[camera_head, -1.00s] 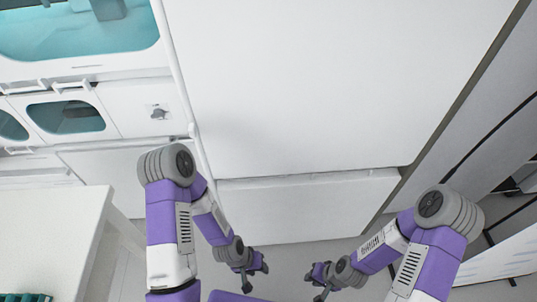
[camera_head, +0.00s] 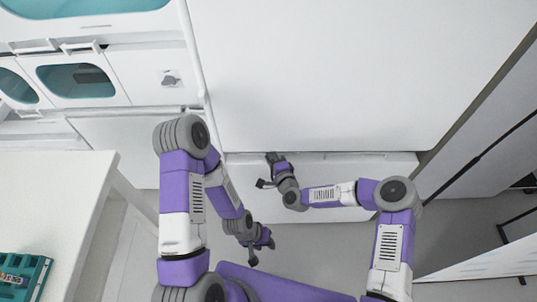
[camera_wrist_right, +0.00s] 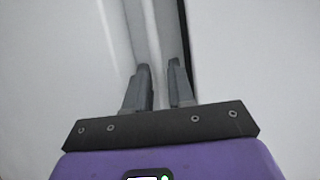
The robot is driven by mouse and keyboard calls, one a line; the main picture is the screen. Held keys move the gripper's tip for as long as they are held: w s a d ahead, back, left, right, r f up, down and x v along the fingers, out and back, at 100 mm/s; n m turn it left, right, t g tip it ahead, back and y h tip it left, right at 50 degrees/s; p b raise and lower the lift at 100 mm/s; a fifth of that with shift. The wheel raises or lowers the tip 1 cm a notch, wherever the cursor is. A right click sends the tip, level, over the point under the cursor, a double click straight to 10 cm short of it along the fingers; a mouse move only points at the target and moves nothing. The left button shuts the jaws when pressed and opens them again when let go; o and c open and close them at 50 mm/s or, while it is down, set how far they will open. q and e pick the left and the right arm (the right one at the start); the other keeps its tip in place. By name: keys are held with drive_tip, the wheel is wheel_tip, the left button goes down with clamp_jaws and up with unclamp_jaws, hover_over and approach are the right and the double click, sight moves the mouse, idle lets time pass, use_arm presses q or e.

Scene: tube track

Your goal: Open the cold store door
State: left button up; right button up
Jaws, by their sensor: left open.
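The cold store door is a large white panel (camera_head: 320,70) that fills the upper middle of the head view. It looks shut, with a narrow seam below it and a lower white panel (camera_head: 345,200) under that. My right gripper (camera_head: 263,170) is in front of the left part of this seam. In the right wrist view its two fingers (camera_wrist_right: 158,66) stand apart, with a pale strip running between and beyond them. I cannot tell whether they touch it. My left gripper (camera_head: 264,250) is open and empty, low in front of the lower panel.
A white table (camera_head: 60,190) with a teal rack (camera_head: 25,272) stands at the left. White cabinets with teal windows (camera_head: 75,80) line the back left. Grey panels (camera_head: 480,150) stand at the right. Grey floor shows in the lower middle.

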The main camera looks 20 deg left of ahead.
drive_tip(key=shift+x, duration=1)
clamp_jaws()
